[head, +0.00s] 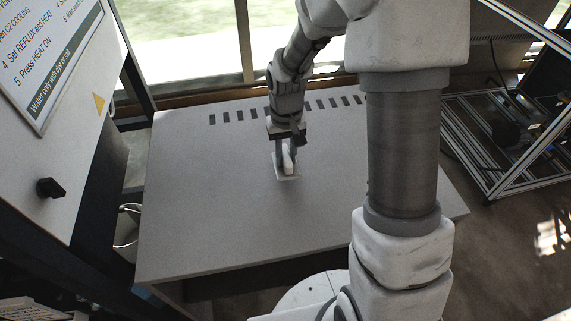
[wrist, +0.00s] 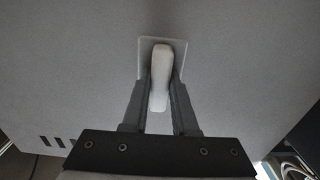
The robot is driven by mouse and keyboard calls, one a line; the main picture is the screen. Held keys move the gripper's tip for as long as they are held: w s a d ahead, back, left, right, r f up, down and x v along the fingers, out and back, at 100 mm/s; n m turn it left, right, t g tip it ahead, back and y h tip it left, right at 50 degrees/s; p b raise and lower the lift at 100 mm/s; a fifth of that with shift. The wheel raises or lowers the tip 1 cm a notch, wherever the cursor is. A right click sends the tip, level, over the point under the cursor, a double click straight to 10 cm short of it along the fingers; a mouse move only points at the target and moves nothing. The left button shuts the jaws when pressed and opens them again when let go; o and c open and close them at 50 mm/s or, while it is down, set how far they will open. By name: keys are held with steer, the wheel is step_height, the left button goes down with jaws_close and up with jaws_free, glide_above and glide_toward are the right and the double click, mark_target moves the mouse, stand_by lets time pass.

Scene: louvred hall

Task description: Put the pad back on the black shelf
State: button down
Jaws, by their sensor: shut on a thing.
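The pad (head: 288,177) is a pale flat square with a white upright handle, seen near the middle of the grey table top. In the wrist view the pad's handle (wrist: 160,75) stands between the two fingers, with the flat plate behind it. My gripper (head: 287,158) points down and is shut on the handle. I cannot tell whether the pad touches the table or is just above it. I cannot make out the black shelf for certain; dark uprights and panels stand at the left in the head view.
The grey table (head: 200,220) is otherwise clear, with a row of dark slots along its back edge. A white instruction board (head: 50,60) and a panel with a black knob (head: 50,188) are at left. A metal frame rack (head: 490,150) stands at right. A pale bucket (head: 128,228) sits left of the table.

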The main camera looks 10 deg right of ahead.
steer(key=shift+f+b, duration=0.5)
steer(key=shift+f, duration=1.55)
steer(key=shift+f, duration=0.1)
steer(key=c, duration=0.7)
jaws_free()
